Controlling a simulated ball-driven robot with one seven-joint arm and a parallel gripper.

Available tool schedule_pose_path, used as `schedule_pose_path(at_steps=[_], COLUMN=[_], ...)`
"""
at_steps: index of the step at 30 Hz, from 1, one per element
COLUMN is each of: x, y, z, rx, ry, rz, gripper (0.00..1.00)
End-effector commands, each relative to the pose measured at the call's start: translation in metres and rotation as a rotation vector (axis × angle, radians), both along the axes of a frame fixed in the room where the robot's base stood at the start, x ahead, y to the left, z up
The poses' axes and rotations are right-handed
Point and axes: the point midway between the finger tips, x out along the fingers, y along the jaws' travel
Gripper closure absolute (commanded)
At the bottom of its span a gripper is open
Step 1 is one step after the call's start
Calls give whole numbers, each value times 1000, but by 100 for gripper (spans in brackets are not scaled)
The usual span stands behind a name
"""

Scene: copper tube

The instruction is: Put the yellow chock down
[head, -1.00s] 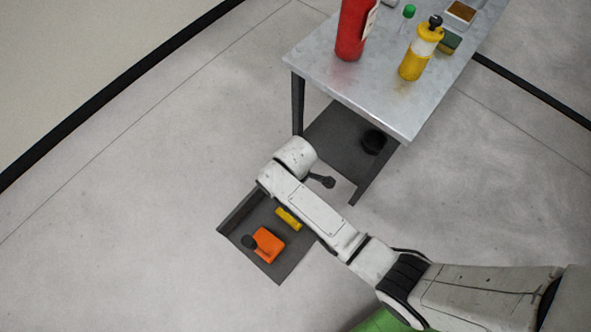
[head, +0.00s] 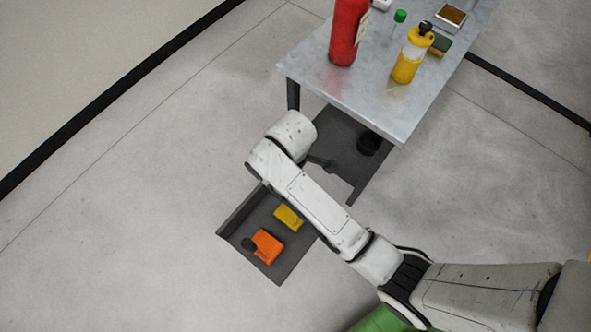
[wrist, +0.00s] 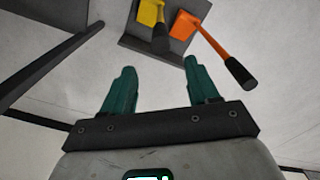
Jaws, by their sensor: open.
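The yellow chock (head: 289,217) rests on a dark grey tray (head: 262,270) on the floor, up and right of the orange chock (head: 266,246). My arm covers part of the tray beside it. In the wrist view the yellow chock (wrist: 149,13) is at the top edge, partly cut off, with a dark handle pointing down. The orange chock (wrist: 184,25), with its long orange and black handle, is to its right. My gripper (wrist: 159,65) is open and empty, its two green fingers apart and clear of both chocks. In the head view I cannot clearly make out the fingers.
A grey metal table (head: 345,90) stands beyond my arm. On it are a red cylinder (head: 345,33), a yellow bottle (head: 411,57) and small items. A dark lower shelf (head: 335,140) holds a black round object (head: 369,144). Floor left of the tray is clear.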

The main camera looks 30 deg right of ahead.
Motion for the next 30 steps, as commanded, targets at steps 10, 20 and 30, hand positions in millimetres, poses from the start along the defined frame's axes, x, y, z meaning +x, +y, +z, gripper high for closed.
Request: schedule_pose_path(at_steps=[10, 20, 30], x=[-6, -114, -177], y=[-6, -83, -108], z=[4, 26, 56], rx=[0, 11, 26], ry=[-1, -55, -91], rz=[-28, -597, -934], gripper=[41, 41, 41])
